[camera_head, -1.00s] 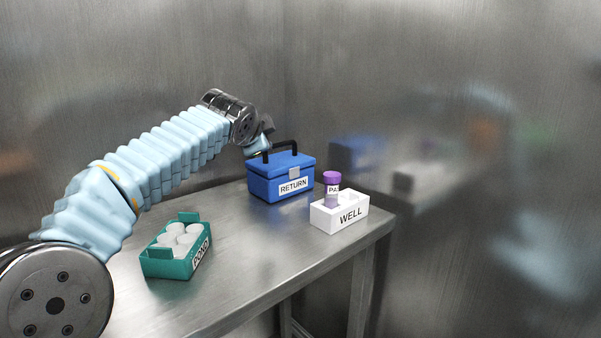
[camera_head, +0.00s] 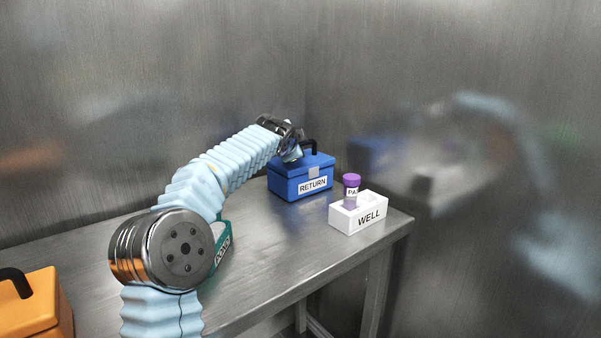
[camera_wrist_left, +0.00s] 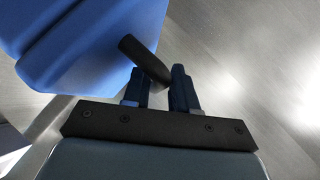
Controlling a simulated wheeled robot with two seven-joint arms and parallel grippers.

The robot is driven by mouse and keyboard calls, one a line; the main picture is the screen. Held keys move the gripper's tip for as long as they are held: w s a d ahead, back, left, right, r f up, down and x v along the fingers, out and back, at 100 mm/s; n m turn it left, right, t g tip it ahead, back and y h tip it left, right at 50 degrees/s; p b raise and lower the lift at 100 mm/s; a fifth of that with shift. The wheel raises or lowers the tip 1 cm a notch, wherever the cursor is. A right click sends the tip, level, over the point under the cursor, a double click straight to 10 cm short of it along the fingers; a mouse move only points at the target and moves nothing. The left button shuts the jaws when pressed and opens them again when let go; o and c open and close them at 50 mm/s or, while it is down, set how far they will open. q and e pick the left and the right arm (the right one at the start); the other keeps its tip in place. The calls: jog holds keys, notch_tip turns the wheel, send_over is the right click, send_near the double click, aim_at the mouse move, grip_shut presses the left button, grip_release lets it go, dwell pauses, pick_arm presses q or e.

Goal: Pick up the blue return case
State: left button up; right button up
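The blue return case (camera_head: 301,186) has a white RETURN label and a black handle (camera_head: 313,149) on top. It stands upright on the metal table, toward the back. My left arm reaches over to it, with the left gripper at the handle, partly hidden by my wrist. In the left wrist view, the blue case (camera_wrist_left: 90,40) fills the upper left. The black handle (camera_wrist_left: 142,56) lies between the close-set fingers of my left gripper (camera_wrist_left: 158,80), which look shut on it. My right gripper is out of view.
A white WELL box (camera_head: 346,221) with a purple-capped tube (camera_head: 352,182) stands right of the case, near the table edge. My arm mostly hides a green labelled box (camera_head: 224,246). An orange case (camera_head: 36,308) is at lower left. Metal walls stand behind.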

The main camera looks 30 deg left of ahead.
pick_arm(q)
grip_shut()
jog(key=shift+d, duration=0.1)
dwell(1.2)
